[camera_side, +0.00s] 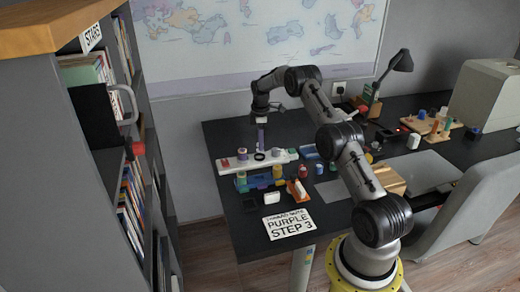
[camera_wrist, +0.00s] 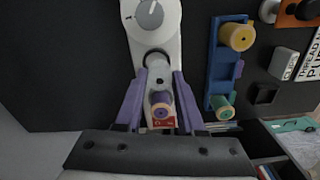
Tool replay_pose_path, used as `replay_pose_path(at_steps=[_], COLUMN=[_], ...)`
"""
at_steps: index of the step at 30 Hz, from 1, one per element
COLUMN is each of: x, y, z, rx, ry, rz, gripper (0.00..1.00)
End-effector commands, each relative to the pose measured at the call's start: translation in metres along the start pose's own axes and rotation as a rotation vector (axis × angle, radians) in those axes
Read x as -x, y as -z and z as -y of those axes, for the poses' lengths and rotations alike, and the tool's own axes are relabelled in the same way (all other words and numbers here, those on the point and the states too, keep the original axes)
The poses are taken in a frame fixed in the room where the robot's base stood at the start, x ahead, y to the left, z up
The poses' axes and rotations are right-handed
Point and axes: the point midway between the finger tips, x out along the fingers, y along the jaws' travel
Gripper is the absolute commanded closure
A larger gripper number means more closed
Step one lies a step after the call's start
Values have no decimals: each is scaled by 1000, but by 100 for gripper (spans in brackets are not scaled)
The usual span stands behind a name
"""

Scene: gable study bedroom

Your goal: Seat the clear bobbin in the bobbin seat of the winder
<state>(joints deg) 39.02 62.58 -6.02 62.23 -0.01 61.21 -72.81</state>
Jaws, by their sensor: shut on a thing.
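My gripper (camera_wrist: 159,78) has purple fingers shut on the clear bobbin (camera_wrist: 157,74), a pale, see-through piece at the fingertips. In the side view my gripper (camera_side: 261,147) points down over the middle of the white winder (camera_side: 288,156). The bobbin is too small to make out there. In the wrist view the winder (camera_wrist: 168,32) runs under the bobbin, with a grey dial (camera_wrist: 149,14) beyond it. A purple spool (camera_wrist: 160,110) stands on the winder's near end, between the fingers in the picture. The seat is hidden beneath the bobbin, and I cannot tell whether they touch.
A blue rack (camera_wrist: 214,62) with yellow (camera_wrist: 237,37) and green spools stands right of the winder. A lamp (camera_side: 400,62) and a wooden board of pegs (camera_side: 430,127) are farther right.

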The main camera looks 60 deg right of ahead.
Motion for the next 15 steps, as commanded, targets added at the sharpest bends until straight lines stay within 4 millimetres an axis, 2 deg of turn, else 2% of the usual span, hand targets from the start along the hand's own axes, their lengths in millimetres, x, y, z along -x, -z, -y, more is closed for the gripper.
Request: replay_pose_path(at_steps=[5, 10, 15], x=[-9, -33, -37], y=[2, 2, 2], z=[-6, -5, -6], rx=[0, 0, 0], ry=[1, 2, -1], rz=[0, 0, 0], gripper=[100, 100, 100])
